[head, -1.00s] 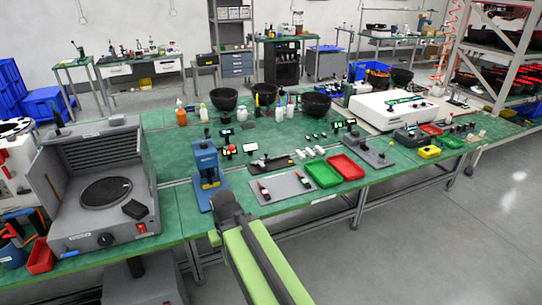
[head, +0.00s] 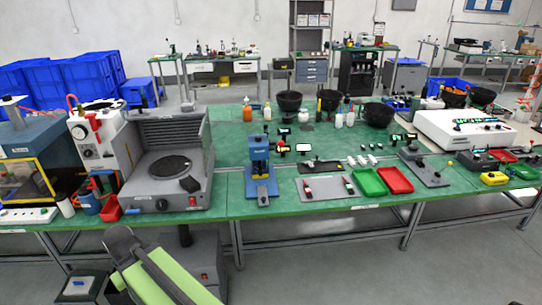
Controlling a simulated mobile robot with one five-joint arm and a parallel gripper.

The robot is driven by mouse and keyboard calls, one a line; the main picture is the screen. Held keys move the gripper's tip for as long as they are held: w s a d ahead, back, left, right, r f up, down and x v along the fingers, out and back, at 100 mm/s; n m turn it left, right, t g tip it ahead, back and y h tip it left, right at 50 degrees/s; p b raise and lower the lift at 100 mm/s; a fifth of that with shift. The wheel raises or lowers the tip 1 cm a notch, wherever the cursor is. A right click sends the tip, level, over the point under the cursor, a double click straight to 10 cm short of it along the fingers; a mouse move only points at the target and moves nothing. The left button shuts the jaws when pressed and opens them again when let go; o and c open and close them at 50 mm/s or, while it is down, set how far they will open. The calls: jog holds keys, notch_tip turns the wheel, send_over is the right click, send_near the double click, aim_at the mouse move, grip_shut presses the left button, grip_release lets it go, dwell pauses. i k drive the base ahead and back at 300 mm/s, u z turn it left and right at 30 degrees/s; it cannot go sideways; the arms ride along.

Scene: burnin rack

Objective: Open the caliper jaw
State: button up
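The caliper cannot be told for sure at this size. A dark flat tool (head: 320,166) lies on the green bench, right of a blue press (head: 260,172), and may be it. A grey plate (head: 328,196) with two small red-and-black pieces lies just in front of it. Whether any jaw is open or shut is too small to see. I cannot see my gripper's fingers.
A grey hot-plate unit (head: 160,200) stands left of the press. A green tray (head: 368,184) and a red tray (head: 396,181) sit right of the plate. Black bowls (head: 290,101) and bottles stand behind. The floor before the bench (head: 330,270) is clear.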

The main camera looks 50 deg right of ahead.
aim_at(313, 160)
jog(key=u, duration=1)
jog(key=k, duration=1.05)
jog(key=z, duration=1.35)
jog(key=i, duration=0.4)
jog(key=u, duration=0.1)
